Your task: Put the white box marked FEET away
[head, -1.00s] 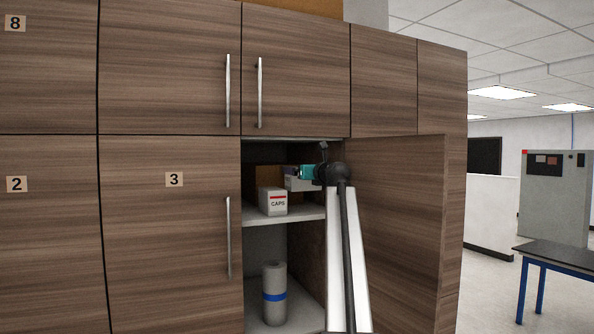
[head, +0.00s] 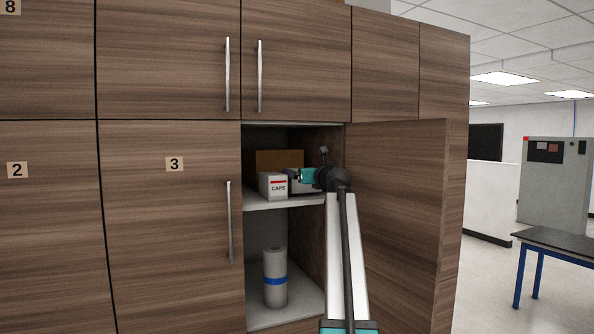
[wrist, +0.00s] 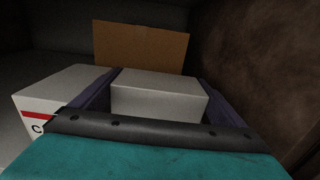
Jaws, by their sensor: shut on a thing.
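My gripper (wrist: 158,100) is inside the open cabinet compartment and is shut on a white box (wrist: 160,98). The box lies between the two fingers, low over the upper shelf (head: 285,201). I cannot tell whether it touches the shelf. No FEET marking shows on the faces in view. In the head view my gripper (head: 296,176) partly hides the held box (head: 299,187). The box is just right of the white CAPS box (head: 273,186), which also shows at the left in the wrist view (wrist: 60,95).
A brown cardboard piece (head: 280,160) stands behind on the shelf. A grey roll with a blue band (head: 275,278) stands on the lower shelf (head: 298,306). The open door (head: 400,220) is right of my arm. Door 3 (head: 170,230) is closed at left.

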